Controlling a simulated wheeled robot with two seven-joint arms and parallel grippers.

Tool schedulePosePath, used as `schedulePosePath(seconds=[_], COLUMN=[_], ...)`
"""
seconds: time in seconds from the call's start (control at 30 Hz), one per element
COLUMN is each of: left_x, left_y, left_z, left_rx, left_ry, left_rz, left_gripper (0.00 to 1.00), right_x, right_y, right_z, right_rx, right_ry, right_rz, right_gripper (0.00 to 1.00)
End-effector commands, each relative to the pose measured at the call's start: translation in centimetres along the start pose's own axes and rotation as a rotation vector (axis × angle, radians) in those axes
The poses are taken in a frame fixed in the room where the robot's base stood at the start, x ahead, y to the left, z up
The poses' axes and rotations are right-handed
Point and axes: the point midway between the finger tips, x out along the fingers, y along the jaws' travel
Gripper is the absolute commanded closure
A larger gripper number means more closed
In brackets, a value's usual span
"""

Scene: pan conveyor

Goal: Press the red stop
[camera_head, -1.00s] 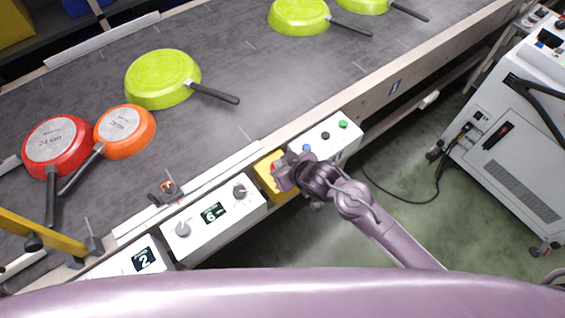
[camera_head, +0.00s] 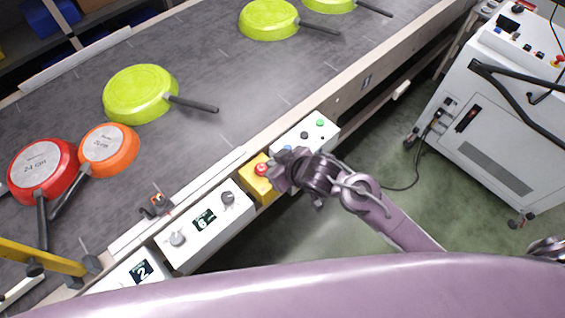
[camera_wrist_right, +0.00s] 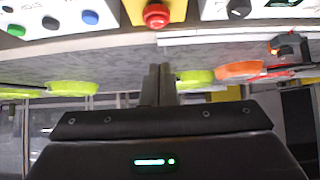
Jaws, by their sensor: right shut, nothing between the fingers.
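The red stop (camera_head: 261,169) is a round red button on a yellow box (camera_head: 262,186) at the conveyor's near side. It also shows at the top of the right wrist view (camera_wrist_right: 156,15). My right gripper (camera_head: 277,178) is shut and empty, just right of the button in the head view, covering part of the yellow box. In the wrist view its closed fingertips (camera_wrist_right: 158,70) show below the button, with a gap in the picture. I cannot tell the true distance or whether they touch. My left gripper is not in view.
A white panel (camera_head: 305,137) with green, black and blue buttons is beside the yellow box. A white box (camera_head: 205,232) with knobs and a display is on the other side. Pans, including a lime one (camera_head: 141,93), lie on the conveyor (camera_head: 225,85). A white cart (camera_head: 500,115) stands right.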

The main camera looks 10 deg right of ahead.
Motion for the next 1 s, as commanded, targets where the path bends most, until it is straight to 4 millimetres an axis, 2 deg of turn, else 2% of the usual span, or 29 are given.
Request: schedulePosePath(seconds=[0.1, 0.3, 0.87, 1.0], left_x=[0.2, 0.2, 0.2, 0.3], left_y=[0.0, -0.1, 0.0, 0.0], left_z=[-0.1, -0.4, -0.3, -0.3], left_rx=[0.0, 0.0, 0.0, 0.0], left_ry=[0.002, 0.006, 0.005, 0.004], left_rz=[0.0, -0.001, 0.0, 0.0], left_gripper=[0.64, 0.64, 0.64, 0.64], right_x=[-2.1, -4.1, -4.4, -3.9], right_y=[0.0, 0.1, 0.1, 0.3], right_z=[0.0, -0.2, -0.3, 0.2], right_rx=[-0.002, 0.002, 0.001, 0.009], right_ry=[0.002, 0.003, 0.004, -0.003], right_rz=[0.001, 0.001, 0.001, 0.004], right_gripper=[1.0, 1.0, 1.0, 1.0])
